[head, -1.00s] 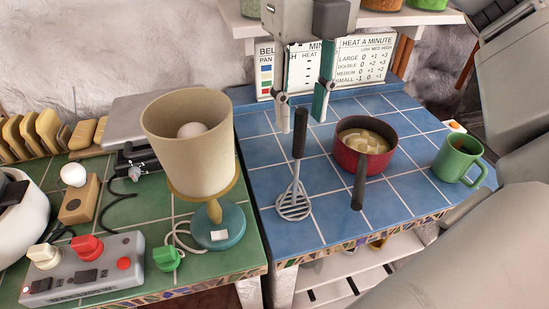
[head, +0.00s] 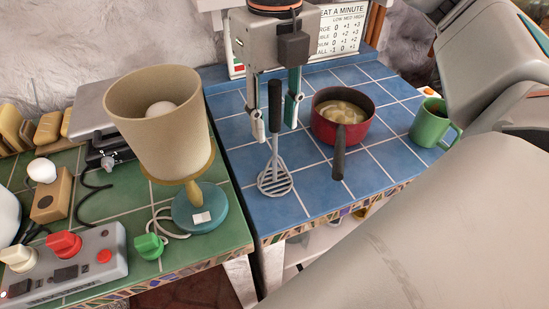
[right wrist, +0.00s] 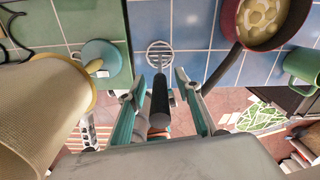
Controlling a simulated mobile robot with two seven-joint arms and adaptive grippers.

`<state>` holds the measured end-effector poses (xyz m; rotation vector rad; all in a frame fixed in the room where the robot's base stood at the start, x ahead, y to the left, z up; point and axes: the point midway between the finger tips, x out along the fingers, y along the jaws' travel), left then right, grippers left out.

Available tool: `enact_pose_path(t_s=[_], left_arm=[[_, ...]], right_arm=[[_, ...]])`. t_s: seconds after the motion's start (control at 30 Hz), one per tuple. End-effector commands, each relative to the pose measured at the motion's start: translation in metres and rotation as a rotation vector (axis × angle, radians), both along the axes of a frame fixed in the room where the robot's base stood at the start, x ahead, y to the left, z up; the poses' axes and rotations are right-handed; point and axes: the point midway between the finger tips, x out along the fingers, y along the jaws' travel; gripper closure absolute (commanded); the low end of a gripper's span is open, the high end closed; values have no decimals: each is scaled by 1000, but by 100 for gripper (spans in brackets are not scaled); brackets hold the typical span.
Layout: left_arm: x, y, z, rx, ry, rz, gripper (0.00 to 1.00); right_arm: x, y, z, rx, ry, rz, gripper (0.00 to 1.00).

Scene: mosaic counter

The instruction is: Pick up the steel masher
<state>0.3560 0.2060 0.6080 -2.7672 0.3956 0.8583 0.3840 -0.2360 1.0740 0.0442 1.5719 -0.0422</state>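The steel masher (head: 275,160) stands upright on the blue tiles, its slotted steel head down and its black handle up. It also shows in the right wrist view (right wrist: 160,82), the handle pointing toward the camera. My right gripper (head: 275,127) is open, pointing down. Its two fingers are on either side of the black handle, with a visible gap on both sides in the right wrist view (right wrist: 158,76). My left gripper is in neither view.
A red pot (head: 328,128) of pale chunks stands just right of the masher, its dark handle toward the front. A green mug (head: 430,127) is farther right. A lamp (head: 160,125) with a teal base stands left on green tiles, near a grey control box (head: 70,265).

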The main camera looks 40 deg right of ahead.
Motion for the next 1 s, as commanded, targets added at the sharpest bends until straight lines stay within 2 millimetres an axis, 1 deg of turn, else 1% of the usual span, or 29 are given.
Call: enact_pose_path(t_s=[0.07, 0.17, 0.2, 0.53, 0.67, 0.77, 0.87, 0.97, 1.0], left_arm=[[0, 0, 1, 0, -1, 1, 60], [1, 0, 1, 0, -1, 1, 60], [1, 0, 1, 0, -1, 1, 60], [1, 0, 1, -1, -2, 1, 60], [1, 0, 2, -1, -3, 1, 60], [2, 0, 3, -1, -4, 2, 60], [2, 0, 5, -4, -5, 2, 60], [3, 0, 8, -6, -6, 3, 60], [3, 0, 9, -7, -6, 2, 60]], right_arm=[[0, 0, 0, 0, 0, 0, 66], [0, 0, 0, 0, 0, 0, 90], [0, 0, 0, 0, 0, 0, 100], [0, 0, 1, 1, -1, 0, 100], [1, 0, 5, 1, -2, 0, 100], [1, 0, 13, 1, -4, -1, 100], [1, 0, 26, 1, -4, 0, 100], [1, 1, 46, 1, -8, -1, 100], [1, 1, 57, 1, -8, -1, 100]])
